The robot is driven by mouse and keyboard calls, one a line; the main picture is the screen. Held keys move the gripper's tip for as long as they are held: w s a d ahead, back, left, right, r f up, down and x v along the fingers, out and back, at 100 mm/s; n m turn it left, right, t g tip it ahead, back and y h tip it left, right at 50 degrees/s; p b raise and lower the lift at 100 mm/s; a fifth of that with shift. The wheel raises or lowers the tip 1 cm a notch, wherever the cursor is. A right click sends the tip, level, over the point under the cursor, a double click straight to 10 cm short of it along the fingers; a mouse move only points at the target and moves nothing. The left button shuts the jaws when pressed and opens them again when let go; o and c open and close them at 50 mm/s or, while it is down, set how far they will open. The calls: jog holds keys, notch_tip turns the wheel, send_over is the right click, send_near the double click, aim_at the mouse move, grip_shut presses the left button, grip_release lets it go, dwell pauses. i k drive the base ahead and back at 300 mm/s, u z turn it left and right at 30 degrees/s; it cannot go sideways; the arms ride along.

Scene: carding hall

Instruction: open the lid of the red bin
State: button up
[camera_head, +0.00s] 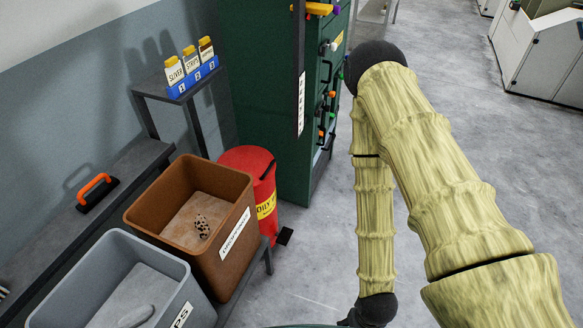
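The red bin (265,188) stands on the floor left of centre, against the green cabinet. It has a yellow label reading "OILY" with the rest cut off. Its red lid (245,160) looks shut. A black pedal (285,236) sticks out at its foot. The brown bin hides its lower left side. My gripper (352,318) is at the bottom edge, below and right of the red bin and apart from it. Only a dark part of it shows, so I cannot tell if it is open or shut.
A brown bin (238,242) with a speckled item stands left of the red bin, and a grey bin (200,304) is nearer. A green cabinet (262,95) rises behind. A small table (205,82) holds labelled bottles. The floor (310,255) right of the red bin is clear.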

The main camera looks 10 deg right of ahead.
aim_at(257, 162)
jog(key=z, duration=1.15)
jog(key=i, duration=0.7)
jog(key=u, duration=2.35)
